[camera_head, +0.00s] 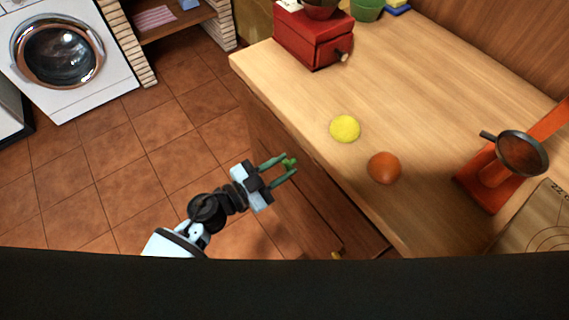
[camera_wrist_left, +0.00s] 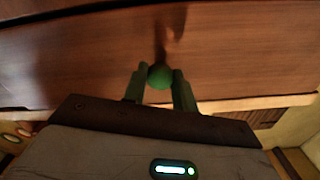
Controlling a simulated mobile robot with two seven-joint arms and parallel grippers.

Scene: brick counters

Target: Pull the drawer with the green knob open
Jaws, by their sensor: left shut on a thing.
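The green knob (camera_head: 289,162) is on a wooden drawer front (camera_head: 310,195) under the counter's left edge in the head view. In the left wrist view the green knob (camera_wrist_left: 160,76) sits between the two fingers, in front of the brown drawer front (camera_wrist_left: 80,60). My left gripper (camera_head: 283,169), with green fingers, is shut on the knob; its fingers also show in the left wrist view (camera_wrist_left: 158,85). How far the drawer stands out is hard to tell. My right gripper is not in view.
A yellow ball-like thing (camera_head: 345,128) and an orange one (camera_head: 384,168) lie on the wooden countertop (camera_head: 400,80). A red box with a knob (camera_head: 310,40) and a red stand with a dark pan-like top (camera_head: 490,180) are there too. Tiled floor (camera_head: 130,170) lies open left of the counter.

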